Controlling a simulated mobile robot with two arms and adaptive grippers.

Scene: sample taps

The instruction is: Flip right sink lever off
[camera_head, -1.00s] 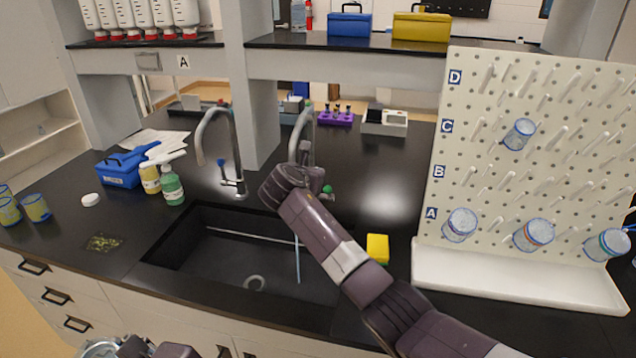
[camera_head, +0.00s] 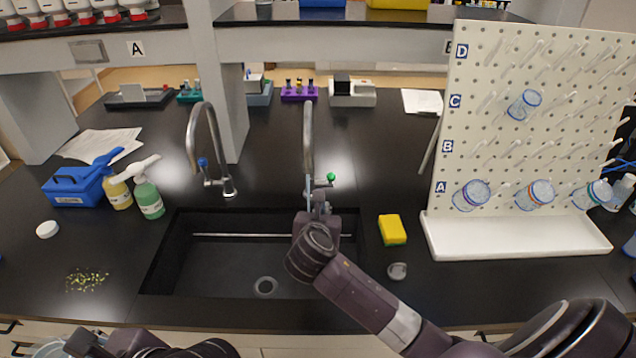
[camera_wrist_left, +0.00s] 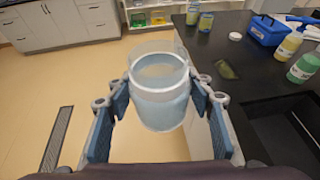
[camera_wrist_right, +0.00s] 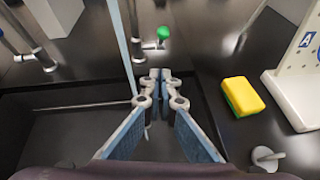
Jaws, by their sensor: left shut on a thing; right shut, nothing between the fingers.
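The right tap (camera_head: 308,130) stands behind the sink (camera_head: 210,262). Its lever has a green knob (camera_head: 331,177) on the tap's right side; the knob also shows in the right wrist view (camera_wrist_right: 163,32). My right gripper (camera_head: 319,188) is shut and empty, low in front of this tap. In the right wrist view its fingertips (camera_wrist_right: 161,74) are together below the knob and look apart from it. My right arm hides part of the sink under the spout. My left gripper (camera_wrist_left: 161,86) is shut on a clear jar (camera_wrist_left: 160,108) with pale bluish contents, held over the floor beside the counter.
The left tap (camera_head: 200,135) with a blue knob is left of the right one. A yellow sponge (camera_head: 392,230) and a small grey round object (camera_head: 397,271) lie right of the sink. A white pegboard (camera_head: 540,120) with jars stands at right. Green and yellow bottles stand left.

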